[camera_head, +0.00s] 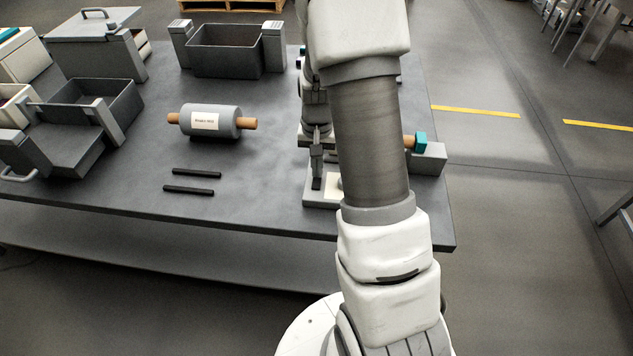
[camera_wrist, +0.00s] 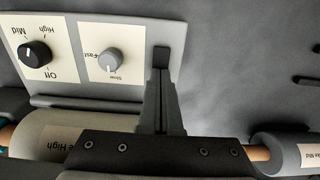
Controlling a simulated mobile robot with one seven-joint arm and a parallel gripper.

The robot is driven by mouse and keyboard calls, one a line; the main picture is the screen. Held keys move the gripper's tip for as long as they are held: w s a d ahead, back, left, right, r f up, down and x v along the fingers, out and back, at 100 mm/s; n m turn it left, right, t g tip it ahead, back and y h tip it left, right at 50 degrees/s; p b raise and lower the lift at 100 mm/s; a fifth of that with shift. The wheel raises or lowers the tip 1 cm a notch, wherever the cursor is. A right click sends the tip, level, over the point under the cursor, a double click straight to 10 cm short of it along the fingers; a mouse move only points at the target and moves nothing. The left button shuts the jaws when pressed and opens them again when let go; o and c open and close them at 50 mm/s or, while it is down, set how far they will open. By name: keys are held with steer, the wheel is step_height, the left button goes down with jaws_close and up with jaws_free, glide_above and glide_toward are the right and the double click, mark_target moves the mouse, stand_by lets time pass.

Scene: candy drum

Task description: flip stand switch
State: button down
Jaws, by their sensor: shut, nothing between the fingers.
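The stand's light grey control panel (camera_wrist: 188,22) fills the upper left of the wrist view. It carries a black dial (camera_wrist: 35,54) marked High, Mid and Off, and a grey dial (camera_wrist: 110,60) marked Fast and Slow. A small dark piece that looks like the switch (camera_wrist: 161,56) is at the panel's right. My gripper (camera_wrist: 161,75) is shut and empty, its tips right at that piece; I cannot tell whether they touch. In the head view my gripper (camera_head: 317,178) is low over the stand's base (camera_head: 320,200), which my arm mostly hides.
A drum labelled Mid (camera_head: 227,121) lies left of my gripper, with two black bars (camera_head: 190,181) in front. A drum labelled High (camera_wrist: 35,135) is on the stand. Open bins (camera_head: 225,60) stand at the back and left. The table's front middle is clear.

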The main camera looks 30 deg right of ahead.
steer(key=shift+f+b, duration=0.35)
steer(key=shift+f, duration=0.15)
steer(key=shift+r+p, duration=2.75)
steer(key=shift+r, duration=0.85)
steer(key=s+a+r+n+t+p, duration=0.1)
steer(key=s+a+r+n, duration=0.2)
steer(key=r, duration=0.6)
steer(key=s+a+r+t+p, duration=0.1)
steer(key=s+a+r+t, duration=0.2)
steer(key=r, duration=0.6)
steer(key=s+a+r+n+p, duration=0.1)
steer(key=s+a+r+n, duration=0.1)
steer(key=s+r, duration=0.3)
steer(key=s+a+r+n+t+p, duration=0.1)
steer(key=s+a+r, duration=0.3)
steer(key=s, duration=0.3)
steer(key=shift+s+a+r+n+t, duration=0.3)
steer(key=shift+s+r+n, duration=0.1)
steer(key=shift+r, duration=0.4)
